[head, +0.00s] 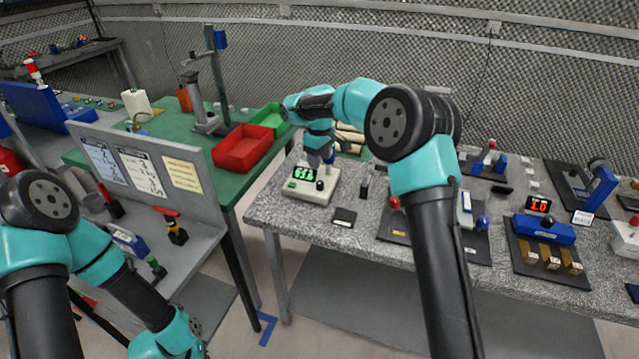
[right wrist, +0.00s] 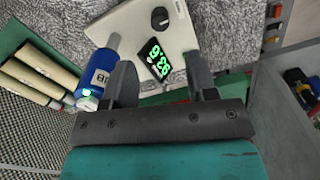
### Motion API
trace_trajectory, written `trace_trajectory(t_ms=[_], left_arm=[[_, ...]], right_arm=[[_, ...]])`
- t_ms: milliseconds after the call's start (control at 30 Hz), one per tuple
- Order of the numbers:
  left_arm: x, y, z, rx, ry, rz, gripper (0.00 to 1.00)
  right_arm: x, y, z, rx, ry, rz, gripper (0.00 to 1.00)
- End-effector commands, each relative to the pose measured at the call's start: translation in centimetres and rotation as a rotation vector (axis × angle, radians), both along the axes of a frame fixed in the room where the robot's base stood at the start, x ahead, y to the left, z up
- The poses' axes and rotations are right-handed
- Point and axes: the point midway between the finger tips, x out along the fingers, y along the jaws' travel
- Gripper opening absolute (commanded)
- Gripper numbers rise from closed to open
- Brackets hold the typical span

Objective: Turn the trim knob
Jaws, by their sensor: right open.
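The trim knob, a small black round knob (head: 320,185), sits on the right of a white instrument box (head: 307,198) with a lit green digit display (head: 303,174). In the right wrist view the knob (right wrist: 160,17) lies just beyond the display (right wrist: 155,60), on the white panel (right wrist: 135,25). My right gripper (head: 318,160) is above the back of the box. In the right wrist view its open fingers (right wrist: 158,58) straddle the display area, empty and short of the knob. My left arm reaches down at lower left; its gripper is out of frame.
A red bin (head: 243,150) stands on the green table.

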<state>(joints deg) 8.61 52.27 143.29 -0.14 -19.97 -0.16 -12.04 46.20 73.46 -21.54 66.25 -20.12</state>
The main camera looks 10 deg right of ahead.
Motion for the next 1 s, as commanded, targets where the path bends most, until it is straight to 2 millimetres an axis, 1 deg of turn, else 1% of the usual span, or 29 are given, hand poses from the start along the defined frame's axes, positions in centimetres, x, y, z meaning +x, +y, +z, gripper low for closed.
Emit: trace_trajectory(t_ms=[33, 100, 300, 500, 600, 700, 1000], left_arm=[[0.0, 0.0, 0.0, 0.0, 0.0, 0.0, 0.0], [0.0, 0.0, 0.0, 0.0, 0.0, 0.0, 0.0], [0.0, 0.0, 0.0, 0.0, 0.0, 0.0, 0.0], [0.0, 0.0, 0.0, 0.0, 0.0, 0.0, 0.0], [0.0, 0.0, 0.0, 0.0, 0.0, 0.0, 0.0], [0.0, 0.0, 0.0, 0.0, 0.0, 0.0, 0.0], [0.0, 0.0, 0.0, 0.0, 0.0, 0.0, 0.0]], right_arm=[[0.0, 0.0, -1.0, -0.001, 0.004, 0.0, 0.52], [-0.1, 0.0, -2.2, -0.001, 0.004, 0.0, 0.52], [-0.1, 0.0, -5.7, 0.0, 0.004, 0.0, 0.52], [0.0, 0.0, -8.6, 0.0, 0.003, 0.0, 0.52], [0.0, 0.0, -9.5, 0.001, 0.002, -0.001, 0.52], [0.0, 0.0, -10.0, 0.001, 0.0, -0.001, 0.52], [0.0, 0.0, -10.1, 0.001, 0.0, -0.001, 0.51]])
